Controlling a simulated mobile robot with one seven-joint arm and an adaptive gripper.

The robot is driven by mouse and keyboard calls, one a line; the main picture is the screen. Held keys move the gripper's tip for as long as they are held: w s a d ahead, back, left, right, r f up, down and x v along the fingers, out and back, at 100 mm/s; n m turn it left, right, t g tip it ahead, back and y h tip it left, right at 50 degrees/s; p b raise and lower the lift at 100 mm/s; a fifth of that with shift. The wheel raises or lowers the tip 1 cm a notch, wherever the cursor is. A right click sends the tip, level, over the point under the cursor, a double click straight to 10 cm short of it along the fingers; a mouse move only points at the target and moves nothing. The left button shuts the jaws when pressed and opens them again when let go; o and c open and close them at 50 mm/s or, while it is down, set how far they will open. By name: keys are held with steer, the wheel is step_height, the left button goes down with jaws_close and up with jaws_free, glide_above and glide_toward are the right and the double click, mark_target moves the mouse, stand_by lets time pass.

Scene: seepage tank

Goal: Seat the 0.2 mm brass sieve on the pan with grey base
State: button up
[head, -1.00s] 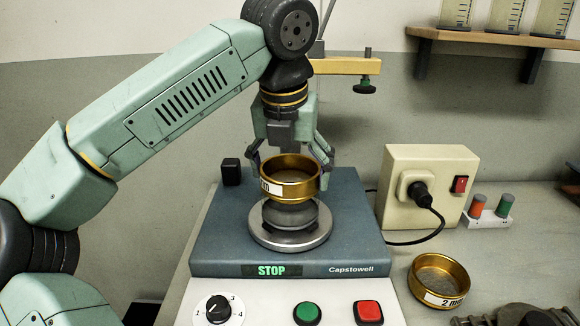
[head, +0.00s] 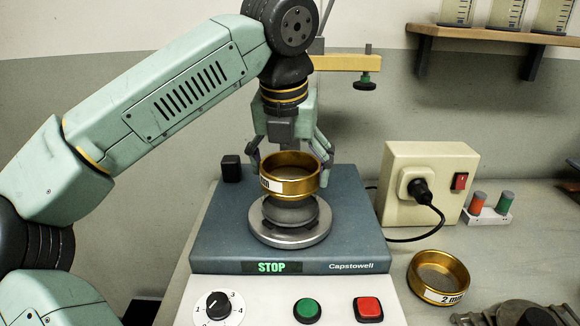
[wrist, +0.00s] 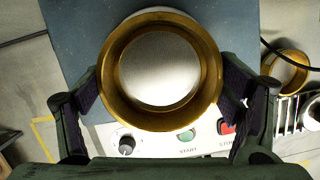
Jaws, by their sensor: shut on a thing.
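A brass sieve (head: 290,180) stands level over the middle of the shaker; its label is turned left and shows only "mm", so I cannot read the size. Directly below it is a dark grey round base (head: 290,211) on a silver disc; I cannot tell whether the sieve touches it. My gripper (head: 289,158) points down, with one finger on each side of the sieve, and is shut on it. In the wrist view the sieve's brass ring (wrist: 116,104) lies between the two pads, around a bright round centre.
The blue-grey shaker (head: 215,245) reads STOP and has a dial, a green button and a red button in front. Another brass sieve (head: 438,278), labelled 2 mm, lies on the bench at right. A cream socket box (head: 400,220) with a black plug stands behind it.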

steer(key=shift+f+b, duration=0.85)
steer(key=shift+f, duration=0.2)
steer(key=o, duration=1.2)
steer(key=shift+c, duration=0.2)
steer(key=v, duration=1.2)
